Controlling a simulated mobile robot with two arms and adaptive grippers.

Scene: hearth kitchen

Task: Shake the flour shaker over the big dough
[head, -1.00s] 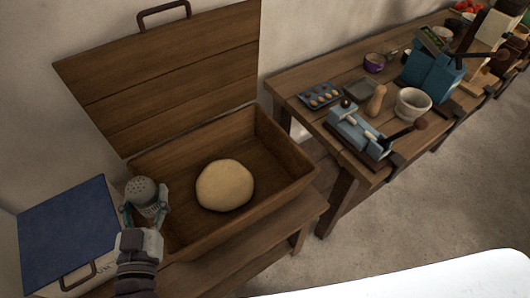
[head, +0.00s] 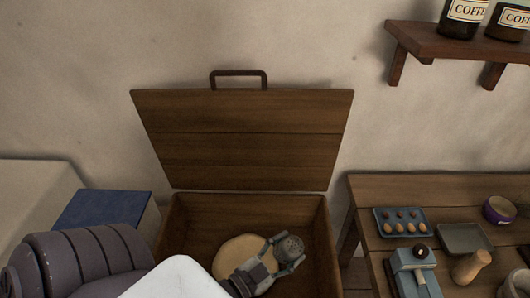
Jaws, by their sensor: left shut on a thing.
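My left gripper (head: 282,258) is shut on the flour shaker (head: 291,246), a grey shaker with a perforated top. The gripper holds the shaker inside the outline of the open wooden box (head: 327,255). The perforated top faces toward me; I cannot tell how far the shaker tilts. The big dough (head: 238,247), a round pale lump, lies in the box, just left of the shaker in the picture. My gripper and the white surface in front hide part of the dough. My right gripper is not in view.
The box's wooden lid (head: 240,138) stands open against the wall. A blue-topped bin (head: 103,211) is on the left. A shelf (head: 440,42) with jars hangs above.

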